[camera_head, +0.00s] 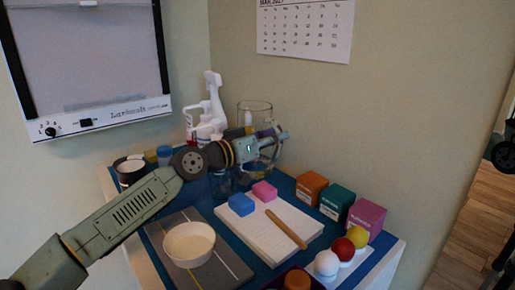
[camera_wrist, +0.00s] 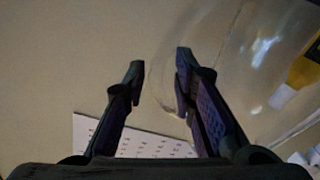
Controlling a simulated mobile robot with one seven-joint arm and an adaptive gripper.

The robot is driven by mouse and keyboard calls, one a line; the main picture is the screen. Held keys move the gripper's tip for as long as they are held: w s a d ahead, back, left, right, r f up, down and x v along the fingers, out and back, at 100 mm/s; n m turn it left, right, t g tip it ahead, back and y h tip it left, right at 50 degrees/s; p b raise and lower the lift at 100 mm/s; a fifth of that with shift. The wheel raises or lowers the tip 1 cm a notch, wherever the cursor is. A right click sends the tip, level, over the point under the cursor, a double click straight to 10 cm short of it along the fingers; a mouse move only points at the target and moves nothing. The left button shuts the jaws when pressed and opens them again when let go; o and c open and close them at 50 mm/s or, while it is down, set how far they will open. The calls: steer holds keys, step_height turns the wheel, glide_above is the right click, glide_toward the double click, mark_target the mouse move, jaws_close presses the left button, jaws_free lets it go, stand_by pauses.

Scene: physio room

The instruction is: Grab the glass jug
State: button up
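The glass jug (camera_head: 254,107) is clear and stands at the back of the blue-topped table, against the wall. My gripper (camera_head: 274,141) is in front of it and hides most of its lower part. In the wrist view the jug (camera_wrist: 245,75) fills the right side as a see-through shape. My gripper (camera_wrist: 158,75) is open there, with two dark fingers apart. A faint curved glass edge shows between the fingers, close to the right one. I cannot tell whether it is the handle or the wall, or whether a finger touches it.
A white spray bottle (camera_head: 207,112) stands left of the jug. Orange (camera_head: 311,188), teal (camera_head: 336,202) and pink (camera_head: 366,217) boxes line the right. A notepad (camera_head: 266,232), a bowl (camera_head: 188,244) and coloured balls (camera_head: 343,248) are in front. A calendar (camera_head: 305,27) hangs behind.

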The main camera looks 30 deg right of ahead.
jaws_close()
stand_by(0.5)
steer(key=shift+r, duration=0.15)
